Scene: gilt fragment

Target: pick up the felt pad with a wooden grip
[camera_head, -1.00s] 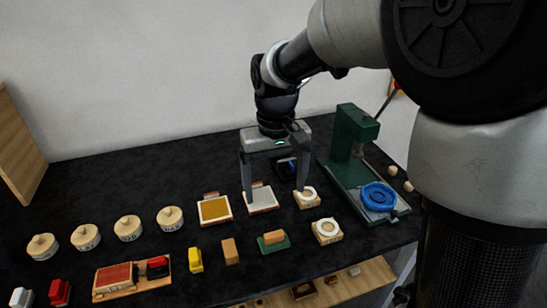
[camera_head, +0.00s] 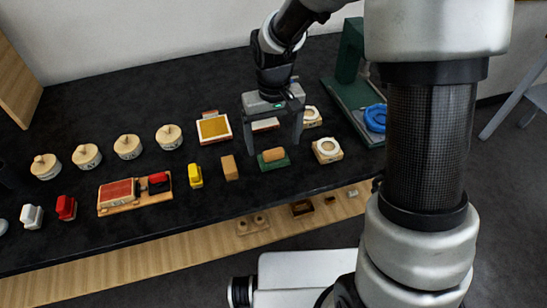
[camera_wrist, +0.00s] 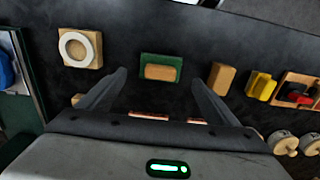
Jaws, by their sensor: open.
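The felt pad (camera_head: 268,165) is a green rectangle lying flat on the black tabletop, with a tan wooden grip (camera_head: 273,154) on top. It also shows in the wrist view, where the green pad (camera_wrist: 145,61) lies ahead of the fingertips, roughly centred between them, with its grip (camera_wrist: 160,72) facing up. My gripper (camera_head: 272,146) is open and empty, pointing down just behind and above the pad. Its two fingers also show in the wrist view (camera_wrist: 159,78). They appear apart from the pad.
A tan block (camera_head: 230,168) and a yellow piece (camera_head: 195,176) lie left of the pad. A wooden block with a white ring (camera_head: 326,150) is close on the right. A gold-topped tray (camera_head: 214,128) lies behind. A green press (camera_head: 350,75) stands back right.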

